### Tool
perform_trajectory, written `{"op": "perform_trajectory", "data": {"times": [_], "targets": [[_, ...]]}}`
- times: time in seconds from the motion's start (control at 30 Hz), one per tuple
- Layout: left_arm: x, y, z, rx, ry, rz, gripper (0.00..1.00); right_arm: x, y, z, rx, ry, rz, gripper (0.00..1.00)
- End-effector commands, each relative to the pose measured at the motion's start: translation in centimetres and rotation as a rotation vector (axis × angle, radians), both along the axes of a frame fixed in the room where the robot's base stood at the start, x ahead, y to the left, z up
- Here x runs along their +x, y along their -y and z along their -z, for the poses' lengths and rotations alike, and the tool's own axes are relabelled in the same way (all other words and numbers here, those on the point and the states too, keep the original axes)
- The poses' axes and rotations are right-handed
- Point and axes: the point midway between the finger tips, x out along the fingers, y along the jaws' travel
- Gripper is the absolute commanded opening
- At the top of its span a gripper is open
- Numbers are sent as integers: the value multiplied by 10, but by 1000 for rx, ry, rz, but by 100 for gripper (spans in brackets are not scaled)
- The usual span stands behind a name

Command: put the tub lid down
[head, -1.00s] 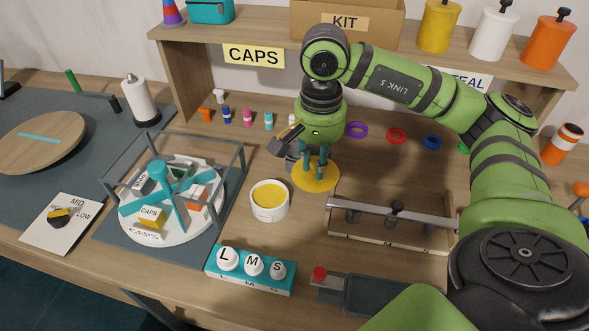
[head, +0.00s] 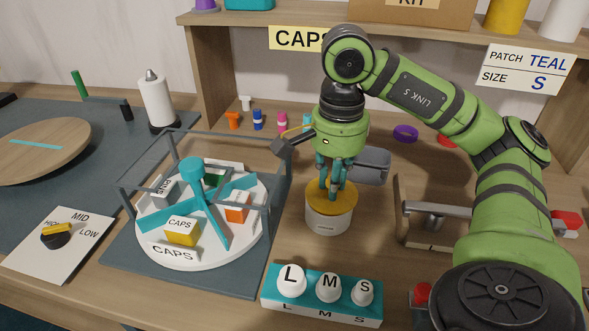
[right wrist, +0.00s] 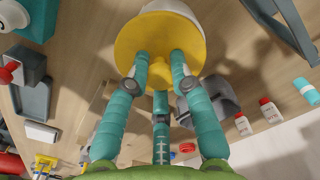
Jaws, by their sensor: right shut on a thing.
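My right gripper (head: 333,193) is shut on the knob of the yellow tub lid (head: 331,206). The lid is a flat round disc, held level over the white round tub (head: 326,219). From the head it covers the tub's top, and I cannot tell whether it rests on the rim or hangs just above it. In the right wrist view the teal fingers (right wrist: 160,80) close around the knob under the yellow disc (right wrist: 130,45), and part of the white tub (right wrist: 170,7) shows beyond it. My left gripper is not in view.
A grey-framed carousel (head: 195,262) stands left of the tub. A teal block with L, M and S knobs (head: 322,305) lies in front. A grey tray (head: 372,165) is behind the gripper, and a wooden fixture with a metal bar (head: 430,209) is to the right.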

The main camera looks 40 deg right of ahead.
Motion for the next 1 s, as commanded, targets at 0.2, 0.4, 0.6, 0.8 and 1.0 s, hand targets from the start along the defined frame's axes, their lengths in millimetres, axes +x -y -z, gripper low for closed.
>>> {"op": "perform_trajectory", "data": {"times": [0.2, 0.4, 0.6, 0.8, 1.0], "targets": [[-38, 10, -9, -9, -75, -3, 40, 46, 25, -4, 3, -3, 5, 1], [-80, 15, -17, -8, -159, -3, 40, 91, 49, -4, 4, -2, 4, 1], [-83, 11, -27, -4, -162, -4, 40, 128, 70, -3, 0, -2, 2, 1], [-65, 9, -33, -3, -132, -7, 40, 151, 84, 8, -2, -8, -1, 1], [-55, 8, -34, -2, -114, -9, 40, 150, 84, 32, -2, -3, -1, 1]]}}
